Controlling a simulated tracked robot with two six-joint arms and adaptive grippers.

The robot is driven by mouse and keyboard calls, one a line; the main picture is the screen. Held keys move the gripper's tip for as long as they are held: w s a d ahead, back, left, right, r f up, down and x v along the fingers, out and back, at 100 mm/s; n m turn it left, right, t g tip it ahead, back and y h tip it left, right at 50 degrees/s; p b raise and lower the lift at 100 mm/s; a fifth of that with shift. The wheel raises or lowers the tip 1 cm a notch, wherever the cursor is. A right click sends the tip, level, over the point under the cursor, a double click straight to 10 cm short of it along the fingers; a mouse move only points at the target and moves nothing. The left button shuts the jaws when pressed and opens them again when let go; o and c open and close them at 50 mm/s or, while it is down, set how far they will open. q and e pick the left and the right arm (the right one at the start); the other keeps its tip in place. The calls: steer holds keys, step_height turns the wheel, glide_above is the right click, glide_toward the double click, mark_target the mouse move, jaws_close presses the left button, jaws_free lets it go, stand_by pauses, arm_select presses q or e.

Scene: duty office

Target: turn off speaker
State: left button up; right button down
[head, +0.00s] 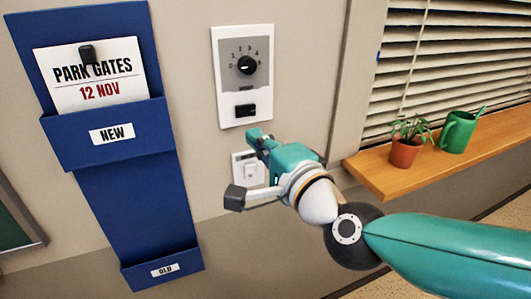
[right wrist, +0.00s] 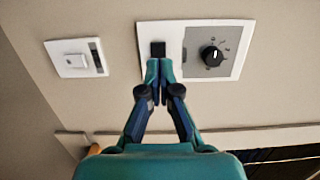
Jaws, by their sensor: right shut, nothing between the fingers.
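A speaker control panel (head: 225,98) is on the wall, with a black knob (head: 246,65) on a grey scale numbered 0 to 4. The knob's white mark seems to point left, toward 0. A black switch (head: 245,110) sits below it. In the right wrist view the panel (right wrist: 147,32) lies sideways, with the switch (right wrist: 158,49) left of the knob (right wrist: 211,55). My right gripper (head: 257,136) is shut and empty. Its fingertips (right wrist: 158,68) are close to the switch; I cannot tell if they touch. My left gripper is not in view.
A white wall switch (head: 249,170) is below the panel, partly behind my gripper. A blue holder (head: 125,190) with a card (head: 90,75) hangs at left. At right, a wooden sill (head: 400,183) carries a potted plant (head: 404,153) and green watering can (head: 458,133), under blinds (head: 440,60).

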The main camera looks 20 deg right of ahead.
steer(key=s, duration=0.4)
steer(key=shift+s+a, duration=0.15)
steer(key=shift+a, duration=0.05)
